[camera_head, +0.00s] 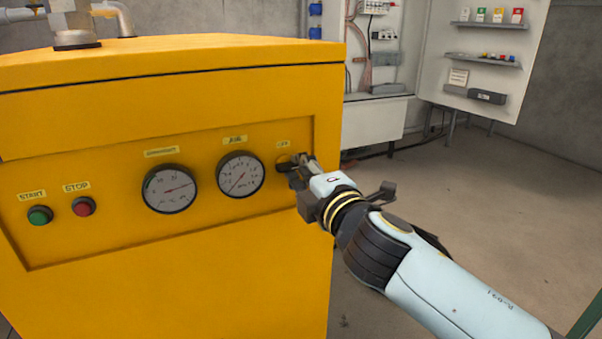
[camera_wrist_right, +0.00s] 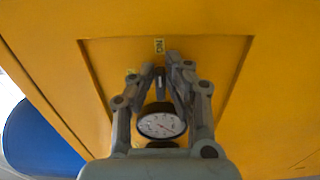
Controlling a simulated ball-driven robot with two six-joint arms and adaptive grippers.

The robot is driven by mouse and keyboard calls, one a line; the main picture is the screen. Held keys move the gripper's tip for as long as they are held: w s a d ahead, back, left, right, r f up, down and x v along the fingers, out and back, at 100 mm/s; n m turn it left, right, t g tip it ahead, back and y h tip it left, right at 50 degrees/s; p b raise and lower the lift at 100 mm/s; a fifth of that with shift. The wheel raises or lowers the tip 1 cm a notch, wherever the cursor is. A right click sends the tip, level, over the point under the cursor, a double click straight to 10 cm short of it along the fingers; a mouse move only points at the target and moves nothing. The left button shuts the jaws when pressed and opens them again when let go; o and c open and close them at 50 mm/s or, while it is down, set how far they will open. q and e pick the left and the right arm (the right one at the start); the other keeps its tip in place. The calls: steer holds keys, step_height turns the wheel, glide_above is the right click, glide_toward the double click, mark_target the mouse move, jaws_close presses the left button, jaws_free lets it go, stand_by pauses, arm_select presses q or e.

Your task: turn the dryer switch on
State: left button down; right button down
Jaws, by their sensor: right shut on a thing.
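The dryer switch (camera_head: 283,164) is a small knob at the right end of the recessed panel on the yellow cabinet (camera_head: 180,270), mostly hidden by my right gripper (camera_head: 296,165). A small label (camera_head: 282,144) sits above it. My right gripper is at the panel, its fingers closed on the switch. In the right wrist view the fingers of my right gripper (camera_wrist_right: 167,72) come together below a yellow label (camera_wrist_right: 159,46), and the switch between them is hard to make out. My left gripper is not in view.
Two round gauges (camera_head: 170,189) (camera_head: 241,174) are left of the switch, with a green START button (camera_head: 40,215) and a red STOP button (camera_head: 83,206) further left. A pipe fitting (camera_head: 75,25) stands on top. Shelves (camera_head: 485,60) are at the back right. Floor (camera_head: 480,190) right of the cabinet is clear.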

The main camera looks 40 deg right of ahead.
steer(key=shift+f, duration=0.1)
stand_by(0.3)
steer(key=c, duration=1.4)
jaws_free()
steer(key=shift+o, duration=0.2)
steer(key=v, duration=1.2)
